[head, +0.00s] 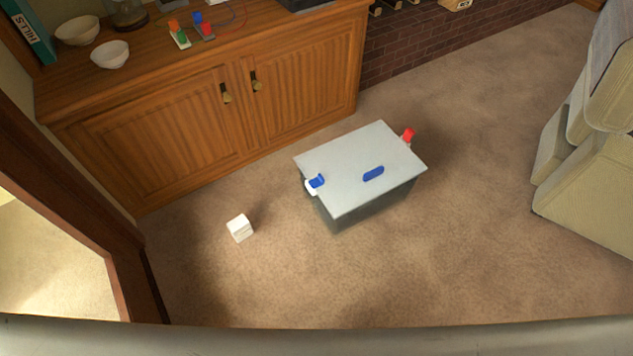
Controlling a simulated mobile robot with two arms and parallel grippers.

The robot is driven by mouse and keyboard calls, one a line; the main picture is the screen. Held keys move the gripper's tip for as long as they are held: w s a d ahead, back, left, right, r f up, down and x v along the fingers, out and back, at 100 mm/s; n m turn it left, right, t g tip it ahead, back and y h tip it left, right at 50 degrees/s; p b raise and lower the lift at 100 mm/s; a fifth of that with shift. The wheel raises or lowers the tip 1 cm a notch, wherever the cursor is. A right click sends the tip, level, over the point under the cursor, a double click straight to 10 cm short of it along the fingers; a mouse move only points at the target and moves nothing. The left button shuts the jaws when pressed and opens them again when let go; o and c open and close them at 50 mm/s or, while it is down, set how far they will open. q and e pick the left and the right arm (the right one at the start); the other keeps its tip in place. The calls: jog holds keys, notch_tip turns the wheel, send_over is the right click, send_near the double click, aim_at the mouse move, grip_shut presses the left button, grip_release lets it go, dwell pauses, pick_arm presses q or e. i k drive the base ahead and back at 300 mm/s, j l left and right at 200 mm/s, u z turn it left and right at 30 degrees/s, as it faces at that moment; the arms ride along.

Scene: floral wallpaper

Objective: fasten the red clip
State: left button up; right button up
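A grey box with a light grey lid (350,165) stands on the carpet in the middle of the head view. The red clip (408,135) is at the lid's far right edge and sticks up above it. A blue clip (316,181) with a white part below it is at the lid's left edge. A blue handle (373,174) lies on the lid near its front. The lower part of the red clip is hidden behind the lid. Neither of my grippers is in view.
A small white cube (240,228) lies on the carpet left of the box. A wooden cabinet (200,100) with bowls and small items on top stands behind. A beige armchair (590,150) is at the right, a door frame (125,245) at the left. Carpet in front is clear.

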aim_at(407, 135)
jog(key=l+u, duration=0.1)
jog(key=u, duration=0.45)
jog(key=i+l+u, duration=0.1)
jog(key=l+u, duration=0.3)
jog(key=l, duration=0.35)
jog(key=l+u, duration=0.4)
jog(key=l, duration=0.35)
